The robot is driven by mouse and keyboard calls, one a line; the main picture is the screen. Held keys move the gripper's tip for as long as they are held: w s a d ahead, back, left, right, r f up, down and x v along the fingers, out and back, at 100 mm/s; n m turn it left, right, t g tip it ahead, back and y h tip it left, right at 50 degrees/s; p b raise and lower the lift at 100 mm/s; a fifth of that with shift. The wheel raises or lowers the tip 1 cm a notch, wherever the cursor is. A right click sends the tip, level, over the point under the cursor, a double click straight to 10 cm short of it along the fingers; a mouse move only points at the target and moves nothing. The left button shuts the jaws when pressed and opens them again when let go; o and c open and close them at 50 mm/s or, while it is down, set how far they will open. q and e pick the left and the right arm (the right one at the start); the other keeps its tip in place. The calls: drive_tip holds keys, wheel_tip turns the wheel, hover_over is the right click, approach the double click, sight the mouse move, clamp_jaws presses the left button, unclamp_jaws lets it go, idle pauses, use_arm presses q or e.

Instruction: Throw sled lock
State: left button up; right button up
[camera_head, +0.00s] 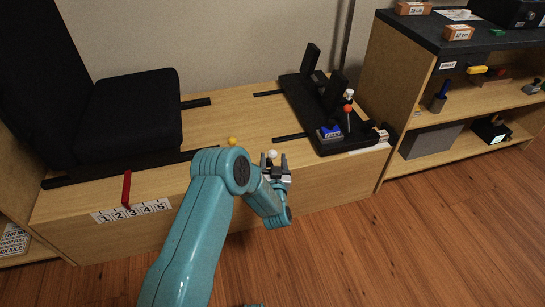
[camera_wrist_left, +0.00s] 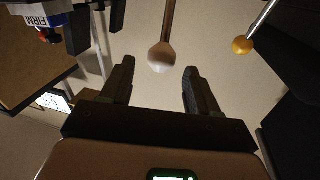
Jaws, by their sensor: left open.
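My left gripper (camera_head: 274,163) is open at the front edge of the wooden platform, with its fingers pointing up and away. A white ball knob (camera_head: 272,154) shows at its fingertips. In the left wrist view the white knob (camera_wrist_left: 161,57) sits on a brown stem, just ahead of the gap between the open fingers (camera_wrist_left: 152,85); I cannot tell whether they touch it. A yellow ball knob (camera_head: 232,141) stands to the left; in the wrist view it is on a metal rod (camera_wrist_left: 243,45). No label marks which lever is the sled lock. My right gripper is out of view.
A black seat (camera_head: 125,115) stands on rails at left. A red lever (camera_head: 127,188) hangs above a 1-to-5 label (camera_head: 131,211). A black pedal unit (camera_head: 320,105) with a blue FIRM block (camera_head: 330,132) and a red knob (camera_head: 348,107) is at right, beside shelves (camera_head: 440,120).

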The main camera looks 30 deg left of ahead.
sight(273, 156)
use_arm(q)
drive_tip(key=shift+b+x, duration=0.4)
drive_tip(key=shift+x, duration=1.5)
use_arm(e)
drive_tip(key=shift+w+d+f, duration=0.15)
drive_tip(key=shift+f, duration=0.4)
